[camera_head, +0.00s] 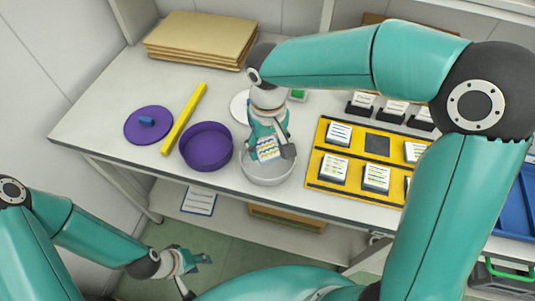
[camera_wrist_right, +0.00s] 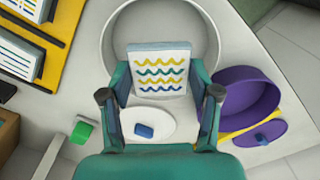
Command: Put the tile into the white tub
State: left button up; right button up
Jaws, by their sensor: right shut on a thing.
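The tile (camera_head: 267,149) is white with wavy yellow, blue and teal lines. My right gripper (camera_head: 271,153) is shut on it and holds it over the white tub (camera_head: 268,178). In the right wrist view the tile (camera_wrist_right: 160,72) sits between the two fingers (camera_wrist_right: 160,94), with the round tub (camera_wrist_right: 112,30) behind it. The head view does not clearly show how far the tile is above the tub floor. My left gripper (camera_head: 199,276) is open and empty, low in front of the table.
A purple tub (camera_head: 206,147) stands left of the white tub. A purple lid (camera_head: 136,124), yellow bar (camera_head: 184,119) and white lid (camera_head: 239,104) lie nearby. A yellow tray (camera_head: 320,159) with several patterned tiles is to the right. Cardboard sheets (camera_head: 202,38) lie at the back.

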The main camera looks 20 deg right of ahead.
aim_at(268, 149)
jog(key=shift+f, duration=2.15)
jog(key=o, duration=1.2)
jog(key=shift+f, duration=0.1)
jog(key=shift+r, duration=0.2)
notch_tip(268, 149, up, 12)
jog(key=shift+f, duration=0.1)
